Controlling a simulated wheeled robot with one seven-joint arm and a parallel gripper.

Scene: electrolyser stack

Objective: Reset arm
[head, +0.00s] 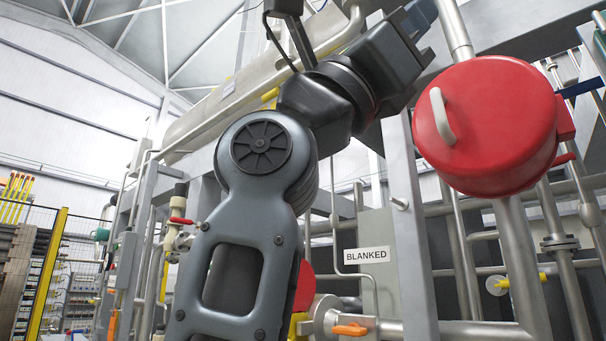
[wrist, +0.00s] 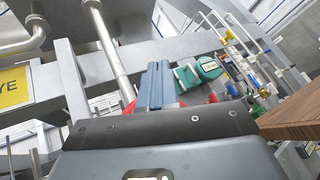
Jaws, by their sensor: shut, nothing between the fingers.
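My arm (head: 262,200) rises through the middle of the head view and bends to the upper right. My gripper (wrist: 159,68) shows in the wrist view as two blue-grey fingers pressed together, with nothing between them. In the head view my gripper (head: 421,13) is at the top edge, above and left of a red round cover (head: 488,120) with a pale handle (head: 442,116). The gripper appears apart from the cover.
A "BLANKED" sign (head: 367,254) is on a grey panel behind my arm. An orange valve handle (head: 350,329) and a yellow one (head: 515,282) sit low among steel pipes. The wrist view shows a green-cased device (wrist: 207,69) and a brown slatted surface (wrist: 292,118) at right.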

